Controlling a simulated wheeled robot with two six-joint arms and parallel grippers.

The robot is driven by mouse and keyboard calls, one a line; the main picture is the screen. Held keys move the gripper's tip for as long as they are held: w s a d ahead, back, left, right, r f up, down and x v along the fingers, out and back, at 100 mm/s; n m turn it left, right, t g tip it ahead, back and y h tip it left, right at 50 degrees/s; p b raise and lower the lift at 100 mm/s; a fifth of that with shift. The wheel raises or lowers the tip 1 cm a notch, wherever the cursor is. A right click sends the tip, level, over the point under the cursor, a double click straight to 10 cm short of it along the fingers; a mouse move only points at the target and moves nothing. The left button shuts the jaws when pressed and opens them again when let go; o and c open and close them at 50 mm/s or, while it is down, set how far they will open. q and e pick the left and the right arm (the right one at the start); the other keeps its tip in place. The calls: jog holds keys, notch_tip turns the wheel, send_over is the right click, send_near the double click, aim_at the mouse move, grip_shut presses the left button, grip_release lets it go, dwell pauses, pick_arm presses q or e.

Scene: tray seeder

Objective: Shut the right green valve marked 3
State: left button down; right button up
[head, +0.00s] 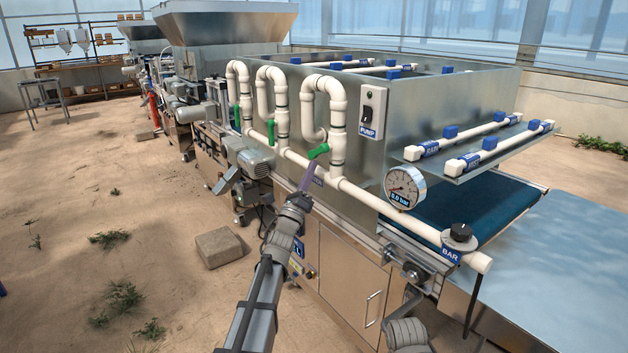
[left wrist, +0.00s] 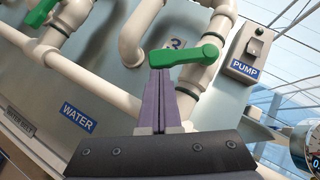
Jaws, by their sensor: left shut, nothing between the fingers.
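The right green valve handle (head: 318,151) is on the right-hand white upright pipe. It lies sideways across that pipe, its free end pointing left and slightly down. In the left wrist view the handle (left wrist: 190,54) also crosses its pipe, with the marker 3 (left wrist: 176,44) partly hidden behind it. My left gripper (head: 312,166) is shut and empty. Its purple fingertips (left wrist: 160,73) are just below the handle's free end; I cannot tell whether they touch it.
Two more green handles, the middle one (head: 271,131) and the left one (head: 237,117), stand upright along their pipes. A pump switch box (head: 373,112) is right of the valve. A pressure gauge (head: 404,187) reads 0.0 bar. A horizontal white pipe (head: 365,196) runs below.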

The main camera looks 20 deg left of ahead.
pick_arm(q)
jog(key=a+r+m+h, duration=0.1)
jog(key=m+h, duration=0.2)
jog(key=w+r+m+g+h, duration=0.1)
jog(key=m+h, duration=0.3)
jog(key=w+a+r+m+g+h, duration=0.1)
jog(key=m+h, duration=0.2)
jog(key=m, duration=0.1)
jog(key=shift+a+p, duration=0.3)
jog(key=shift+p, duration=0.1)
jog(key=shift+a, duration=0.1)
jog(key=shift+f+b, duration=0.7)
jog(key=shift+f, duration=0.05)
jog(key=b, duration=1)
send_near(308, 155)
jog(key=f, duration=0.1)
jog(key=a+f, duration=0.1)
jog(key=f, duration=0.2)
jog(key=shift+s+a+f, duration=0.1)
jog(key=shift+s+a, duration=0.15)
jog(key=shift+a, duration=0.1)
